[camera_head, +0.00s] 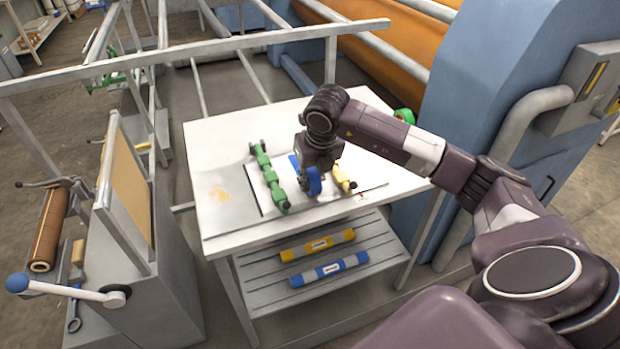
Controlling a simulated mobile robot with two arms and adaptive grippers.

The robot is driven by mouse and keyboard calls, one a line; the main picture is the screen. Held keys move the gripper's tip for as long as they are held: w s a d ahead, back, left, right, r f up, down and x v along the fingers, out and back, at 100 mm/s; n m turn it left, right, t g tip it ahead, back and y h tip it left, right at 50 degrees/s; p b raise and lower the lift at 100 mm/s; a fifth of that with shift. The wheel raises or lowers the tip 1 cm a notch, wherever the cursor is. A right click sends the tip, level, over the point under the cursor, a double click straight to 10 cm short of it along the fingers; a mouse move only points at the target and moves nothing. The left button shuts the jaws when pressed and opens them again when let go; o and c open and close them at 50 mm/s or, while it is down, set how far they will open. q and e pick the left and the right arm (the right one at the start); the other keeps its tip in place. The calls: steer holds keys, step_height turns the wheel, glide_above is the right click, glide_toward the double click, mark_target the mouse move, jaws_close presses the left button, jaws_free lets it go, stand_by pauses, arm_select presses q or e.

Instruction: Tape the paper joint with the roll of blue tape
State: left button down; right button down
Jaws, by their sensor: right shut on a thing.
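The roll of blue tape (313,181) is in my right gripper (318,183), which is shut on it, low over the white table. A short blue strip (293,164) shows on the paper just left of the gripper. The white paper (374,182) lies flat under the gripper, with a grey sheet (228,210) to its left. A green bar-shaped piece (268,178) lies across the paper left of the roll, and a yellow piece (344,178) lies just right of it. The gripper and wrist hide part of the joint. My left gripper is not in view.
A green roll (405,115) stands at the back right corner. A blue machine (470,110) borders the right, metal rails the back.

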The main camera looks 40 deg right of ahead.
mark_target(316, 186)
steer(key=shift+s+f, duration=0.1)
steer(key=shift+s, duration=0.05)
steer(key=shift+s+a, duration=0.15)
steer(key=shift+s, duration=0.25)
steer(key=shift+s+b, duration=0.1)
steer(key=shift+b, duration=0.2)
steer(key=shift+s+a, duration=0.1)
steer(key=shift+s, duration=0.3)
steer(key=shift+s, duration=0.15)
stand_by(0.4)
steer(key=shift+s+a+b, duration=0.15)
steer(key=shift+s+b, duration=0.15)
steer(key=shift+s, duration=0.1)
steer(key=shift+w+r+p, duration=0.1)
steer(key=shift+r+p, duration=1.75)
steer(key=shift+r, duration=1.25)
